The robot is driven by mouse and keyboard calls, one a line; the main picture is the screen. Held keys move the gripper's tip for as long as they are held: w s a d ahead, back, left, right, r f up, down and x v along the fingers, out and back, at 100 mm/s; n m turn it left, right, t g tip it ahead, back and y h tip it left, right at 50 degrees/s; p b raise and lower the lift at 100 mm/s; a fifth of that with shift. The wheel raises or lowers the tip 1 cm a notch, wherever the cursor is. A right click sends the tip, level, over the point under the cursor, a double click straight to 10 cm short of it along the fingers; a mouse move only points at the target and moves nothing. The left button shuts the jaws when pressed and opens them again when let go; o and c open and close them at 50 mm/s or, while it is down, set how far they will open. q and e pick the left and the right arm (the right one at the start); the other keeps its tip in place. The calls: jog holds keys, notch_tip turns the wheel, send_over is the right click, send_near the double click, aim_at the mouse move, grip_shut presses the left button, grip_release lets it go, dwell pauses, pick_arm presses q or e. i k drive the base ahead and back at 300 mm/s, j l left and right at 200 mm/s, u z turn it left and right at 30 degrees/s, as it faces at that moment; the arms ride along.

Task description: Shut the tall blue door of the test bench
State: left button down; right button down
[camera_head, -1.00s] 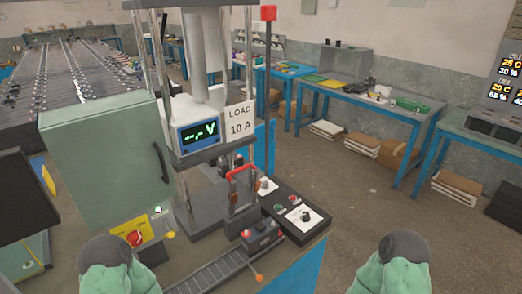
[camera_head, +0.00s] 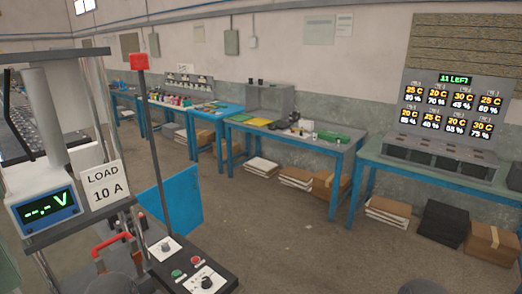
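The blue door (camera_head: 172,212) is a flat, upright blue panel behind the post with the red top, at the left of the head view. It stands out at an angle from the test bench, swung open. Its lower part and left edge are partly hidden by the post and the control panel. The test bench (camera_head: 60,240) fills the lower left, with a voltmeter (camera_head: 45,208) reading "--.- V" and a "LOAD 10 A" sign (camera_head: 105,186). Neither of my grippers is in view; only dark rounded parts of my own arms show at the bottom edge.
The bench's control panel (camera_head: 222,270) with knobs and buttons, a red handle (camera_head: 112,240) and a red-topped post (camera_head: 150,150) stand near the door. Blue-legged tables (camera_head: 300,142) line the back wall, with a display board (camera_head: 452,112) at right. The floor (camera_head: 290,235) in the middle is clear.

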aim_at(182, 190)
jog(key=i+l+z, duration=0.5)
jog(key=i, duration=0.3)
jog(key=i+l+z, duration=0.25)
jog(key=i, duration=0.2)
jog(key=i+l+z, duration=0.25)
jog(key=i, duration=0.2)
jog(key=i+j+u, duration=0.15)
jog(key=i+u, duration=1.05)
jog(key=i+l+u, duration=0.3)
jog(key=u, duration=0.15)
jog(key=i+j+u, duration=0.45)
jog(key=i, duration=0.4)
jog(key=i+u, duration=0.45)
jog(key=i, duration=0.4)
jog(key=i+j+z, duration=0.4)
jog(key=i+j, duration=0.4)
